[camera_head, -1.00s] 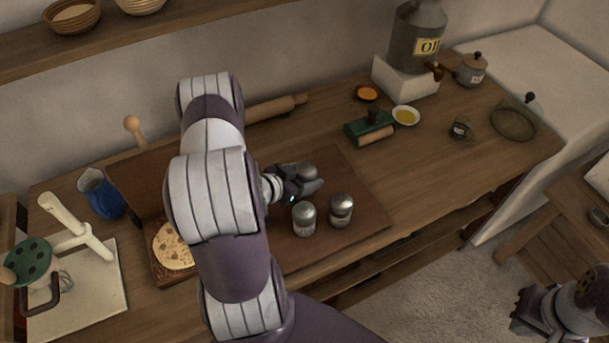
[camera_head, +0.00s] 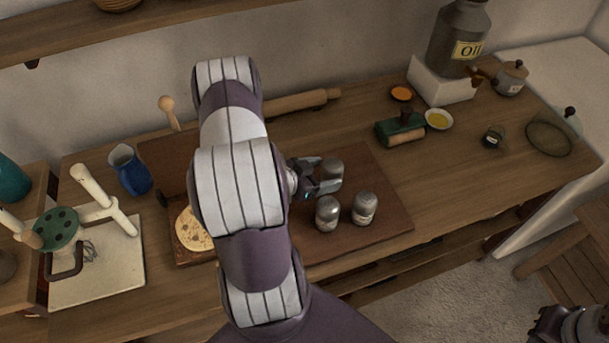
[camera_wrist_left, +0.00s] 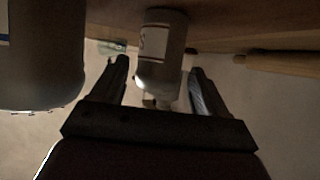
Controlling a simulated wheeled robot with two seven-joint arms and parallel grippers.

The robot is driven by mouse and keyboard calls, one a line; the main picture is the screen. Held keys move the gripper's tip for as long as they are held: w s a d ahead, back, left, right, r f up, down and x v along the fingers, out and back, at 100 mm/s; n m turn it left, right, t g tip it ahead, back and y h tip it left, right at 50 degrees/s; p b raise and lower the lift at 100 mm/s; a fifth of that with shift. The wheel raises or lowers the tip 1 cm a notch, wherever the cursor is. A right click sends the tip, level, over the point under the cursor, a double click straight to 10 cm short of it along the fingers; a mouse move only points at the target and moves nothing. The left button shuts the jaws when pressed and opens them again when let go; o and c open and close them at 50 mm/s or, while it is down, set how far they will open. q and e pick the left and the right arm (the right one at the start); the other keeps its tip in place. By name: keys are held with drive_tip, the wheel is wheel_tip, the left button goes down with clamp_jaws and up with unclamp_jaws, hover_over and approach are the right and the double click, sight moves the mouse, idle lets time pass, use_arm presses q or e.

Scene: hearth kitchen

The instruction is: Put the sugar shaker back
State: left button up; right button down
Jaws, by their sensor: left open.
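Three metal-topped shakers stand on a dark brown board (camera_head: 385,226). The back shaker (camera_head: 331,169) is beside my left gripper (camera_head: 322,178), which is open. In the left wrist view this shaker (camera_wrist_left: 161,50) sits between the two spread fingers, with a gap on each side, and its label is only partly visible. A front-left shaker (camera_head: 327,214) and a front-right shaker (camera_head: 364,208) stand close by. I cannot read which label says sugar. My right gripper (camera_head: 548,326) is partly in view at the bottom right, away from the counter.
A flatbread (camera_head: 192,231) lies at the board's left, partly behind my left arm. The counter's right part has free room.

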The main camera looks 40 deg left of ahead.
use_arm(q)
drive_tip(key=v, duration=0.8)
drive_tip(key=w+r+g+y, duration=0.1)
drive_tip(key=w+g, duration=0.1)
drive_tip(key=w+g+y, duration=0.1)
drive_tip(key=w+g, duration=0.1)
drive_tip(key=w+d+r+g+y, duration=0.1)
drive_tip(key=w, duration=0.1)
drive_tip(key=shift+w+d+r+g, duration=0.1)
drive_tip(key=shift+d+r+g, duration=0.05)
drive_tip(key=shift+r+g, duration=0.2)
drive_tip(key=s+d+r+n+g, duration=0.1)
drive_tip(key=s+d+r+g, duration=0.1)
drive_tip(key=d, duration=0.6)
drive_tip(key=s+d+r+n+g, duration=0.1)
drive_tip(key=s+d+r+g, duration=0.2)
drive_tip(key=d, duration=0.5)
drive_tip(key=shift+s+d+r+h, duration=0.3)
drive_tip(key=shift+s+d, duration=0.1)
drive_tip(key=shift+s, duration=0.45)
